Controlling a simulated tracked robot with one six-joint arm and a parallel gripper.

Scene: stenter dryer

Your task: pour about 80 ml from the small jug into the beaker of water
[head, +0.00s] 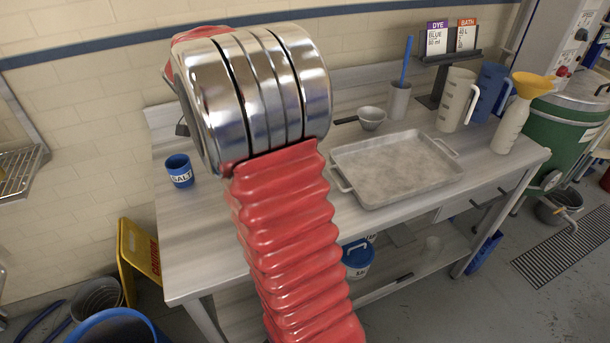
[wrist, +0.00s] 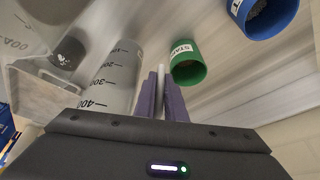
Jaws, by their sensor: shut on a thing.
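My gripper (wrist: 162,82) shows in the wrist view with its purple pads shut on a thin pale upright piece, apparently the handle of the small jug (wrist: 113,75). This pale jug stands beside the pads and has dark marks reading 300 and 400. At the left edge is another pale vessel (wrist: 22,32) with marks, perhaps the beaker; its water cannot be made out. In the head view my red arm and its chrome joint hide my gripper, the small jug and the beaker.
The blue salt cup (head: 180,172) stands at the bench's left; a green labelled cup (wrist: 187,66) is close to my gripper. A metal tray (head: 395,170), small bowl (head: 371,118), large white jug (head: 455,100) and blue jug (head: 490,92) stand to the right.

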